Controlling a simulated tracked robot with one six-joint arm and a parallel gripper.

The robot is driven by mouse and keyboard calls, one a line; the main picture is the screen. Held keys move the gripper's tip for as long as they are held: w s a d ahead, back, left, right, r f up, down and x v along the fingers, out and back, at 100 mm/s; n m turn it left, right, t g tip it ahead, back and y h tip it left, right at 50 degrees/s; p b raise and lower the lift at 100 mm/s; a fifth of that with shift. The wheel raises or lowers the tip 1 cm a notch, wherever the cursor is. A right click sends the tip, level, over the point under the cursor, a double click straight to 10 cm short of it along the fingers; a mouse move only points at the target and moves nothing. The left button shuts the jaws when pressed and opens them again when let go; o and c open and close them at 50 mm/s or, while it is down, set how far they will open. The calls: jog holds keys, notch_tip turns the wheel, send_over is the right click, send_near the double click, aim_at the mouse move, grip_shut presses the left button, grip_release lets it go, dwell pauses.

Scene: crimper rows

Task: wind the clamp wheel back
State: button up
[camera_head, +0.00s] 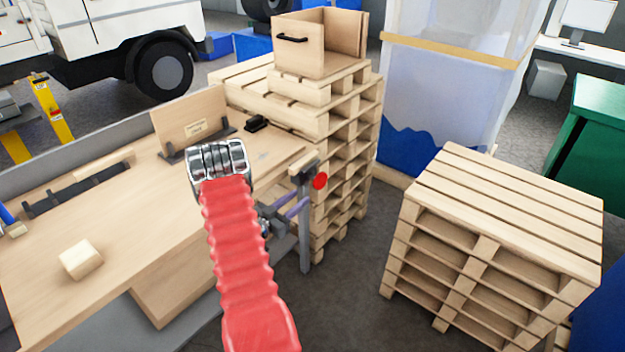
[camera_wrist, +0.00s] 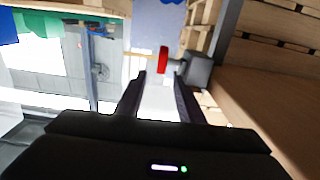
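The clamp wheel (camera_head: 320,181) is a small red disc at the outer end of the clamp (camera_head: 304,165), on the right edge of the workbench. In the wrist view the red wheel (camera_wrist: 163,60) shows nearly edge-on, with a short shaft running right to a grey block (camera_wrist: 197,70). My gripper (camera_wrist: 160,80) is open and empty. Its two dark fingers point toward the wheel, which appears ahead of the gap, apart from the tips. In the head view my gripper (camera_head: 293,208) is partly hidden behind my red arm, just below and left of the wheel.
The workbench (camera_head: 130,240) holds a wooden block (camera_head: 80,259) and an upright board (camera_head: 190,118). A tall pallet stack (camera_head: 345,150) stands close behind the clamp, with a wooden drawer box (camera_head: 300,50) on top. Another pallet stack (camera_head: 500,190) is at right. Floor between them is clear.

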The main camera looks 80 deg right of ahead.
aim_at(320, 179)
jog(key=shift+w, duration=0.2)
jog(key=x, duration=1.3)
jog(key=shift+s+d, duration=0.15)
jog(key=shift+d, duration=0.25)
grip_shut()
